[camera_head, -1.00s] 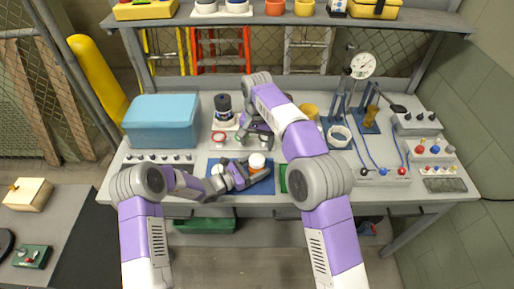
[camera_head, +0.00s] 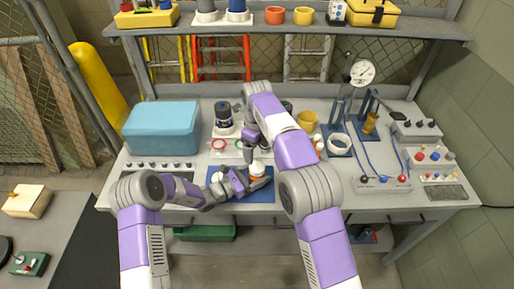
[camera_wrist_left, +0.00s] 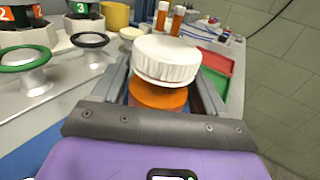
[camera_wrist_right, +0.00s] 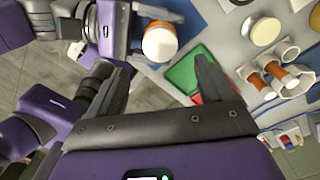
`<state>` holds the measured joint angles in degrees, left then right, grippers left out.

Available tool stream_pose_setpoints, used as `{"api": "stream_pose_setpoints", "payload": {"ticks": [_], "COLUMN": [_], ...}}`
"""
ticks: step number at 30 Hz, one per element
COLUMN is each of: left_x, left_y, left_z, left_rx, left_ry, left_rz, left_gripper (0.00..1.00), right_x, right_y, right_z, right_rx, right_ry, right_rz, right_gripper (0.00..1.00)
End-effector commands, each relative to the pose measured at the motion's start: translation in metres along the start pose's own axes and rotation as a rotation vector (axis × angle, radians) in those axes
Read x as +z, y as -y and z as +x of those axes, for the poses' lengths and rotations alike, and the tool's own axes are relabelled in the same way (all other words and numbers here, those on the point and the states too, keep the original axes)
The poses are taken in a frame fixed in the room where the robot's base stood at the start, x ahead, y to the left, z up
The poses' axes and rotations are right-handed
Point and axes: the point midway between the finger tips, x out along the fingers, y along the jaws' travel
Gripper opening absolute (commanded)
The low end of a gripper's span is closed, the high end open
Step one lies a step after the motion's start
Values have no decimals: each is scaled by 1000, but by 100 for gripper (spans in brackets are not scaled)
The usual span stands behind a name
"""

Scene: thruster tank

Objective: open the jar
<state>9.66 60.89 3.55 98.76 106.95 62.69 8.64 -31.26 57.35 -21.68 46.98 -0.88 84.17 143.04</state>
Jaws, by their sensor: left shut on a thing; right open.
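The jar (camera_head: 257,169) has a wide white ribbed lid and an orange body. My left gripper (camera_head: 256,182) is shut around the jar's body over the blue mat (camera_head: 232,192). In the left wrist view the jar's lid (camera_wrist_left: 167,60) stands clear above the fingers, and the lid is on. My right gripper (camera_head: 250,148) is open and empty, near the jar on its far side. In the right wrist view the jar (camera_wrist_right: 160,42) shows beyond the open fingers, apart from them. Most of the jar's lower body is hidden by the left fingers.
A blue box (camera_head: 161,128) stands at the bench's left. Rings on stands (camera_wrist_left: 28,57) and a dark numbered container (camera_head: 223,116) stand behind the jar. A green-and-red tray (camera_wrist_right: 186,73) lies beside it. Gauge stands (camera_head: 362,72) and wired panels fill the right side.

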Motion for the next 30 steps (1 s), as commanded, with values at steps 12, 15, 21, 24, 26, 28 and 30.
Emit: {"api": "stream_pose_setpoints", "payload": {"ticks": [12,15,21,24,26,28,30], "left_x": [0,0,0,0,0,0,0], "left_y": [0,0,0,0,0,0,0], "left_z": [0,0,0,0,0,0,0], "left_rx": [0,0,0,0,0,0,0], "left_ry": [0,0,0,0,0,0,0], "left_rz": [0,0,0,0,0,0,0], "left_gripper": [0,0,0,0,0,0,0], "right_x": [-1,0,0,0,0,0,0], "right_y": [0,0,0,0,0,0,0], "right_z": [19,35,64,74,77,79,80], "right_rx": [1,1,0,0,-1,-1,-1], "right_ry": [-2,-2,1,1,1,1,2], "right_rz": [182,180,179,179,179,178,178], "right_gripper": [82,82,82,82,82,82,82]}}
